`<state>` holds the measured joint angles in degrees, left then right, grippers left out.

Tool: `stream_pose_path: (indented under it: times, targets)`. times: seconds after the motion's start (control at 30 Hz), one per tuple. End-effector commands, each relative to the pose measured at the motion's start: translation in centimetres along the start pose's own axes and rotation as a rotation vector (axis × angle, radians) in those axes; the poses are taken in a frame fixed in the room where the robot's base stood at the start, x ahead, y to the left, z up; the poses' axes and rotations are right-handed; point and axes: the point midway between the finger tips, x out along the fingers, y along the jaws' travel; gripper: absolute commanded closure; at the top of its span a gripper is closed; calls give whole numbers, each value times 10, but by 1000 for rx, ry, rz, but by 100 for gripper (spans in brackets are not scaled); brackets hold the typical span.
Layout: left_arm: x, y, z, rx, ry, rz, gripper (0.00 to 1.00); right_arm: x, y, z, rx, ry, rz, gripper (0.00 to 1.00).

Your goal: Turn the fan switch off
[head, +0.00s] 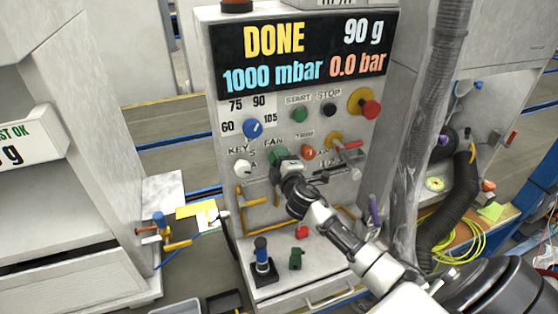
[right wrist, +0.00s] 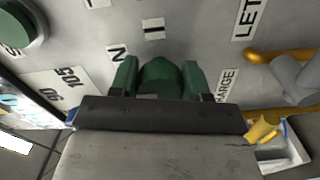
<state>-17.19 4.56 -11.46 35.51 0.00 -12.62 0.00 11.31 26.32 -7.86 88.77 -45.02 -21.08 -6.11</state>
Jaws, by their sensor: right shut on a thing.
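The grey control panel (head: 215,110) stands in front of me, with the fan switch under its FAN label. In the right wrist view the fan switch (right wrist: 160,76) is a rounded green knob on the panel face. My right gripper (head: 283,160) reaches up to it from the lower right. In the right wrist view its two green fingertips (right wrist: 160,82) lie one on each side of the knob, shut on it. The gripper hides most of the knob in the head view, and its exact turn cannot be told. My left gripper is not in view.
Around the switch are a blue dial (head: 253,128), a white key knob (head: 243,168), an orange knob (head: 308,152), a red-handled lever (head: 348,146) and a red button (head: 370,109). Yellow rails (head: 262,199) project below. A ribbed grey hose (head: 448,50) hangs at the right.

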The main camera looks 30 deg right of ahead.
Motion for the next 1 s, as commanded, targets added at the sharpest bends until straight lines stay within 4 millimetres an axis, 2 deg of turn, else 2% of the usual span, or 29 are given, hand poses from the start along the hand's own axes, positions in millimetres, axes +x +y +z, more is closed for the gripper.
stream_pose_path:
  times: [0.6, 0.63, 0.77, 1.0]
  targets:
    - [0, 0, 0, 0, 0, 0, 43, 0, -1, 0, -42, 0, -1, 77]
    - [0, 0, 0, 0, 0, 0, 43, 0, -1, 0, -42, 0, -1, 50]
    - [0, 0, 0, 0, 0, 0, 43, 0, 0, 0, -41, 0, -1, 30]
    - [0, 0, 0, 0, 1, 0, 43, 0, 0, 0, -40, 0, -1, 29]
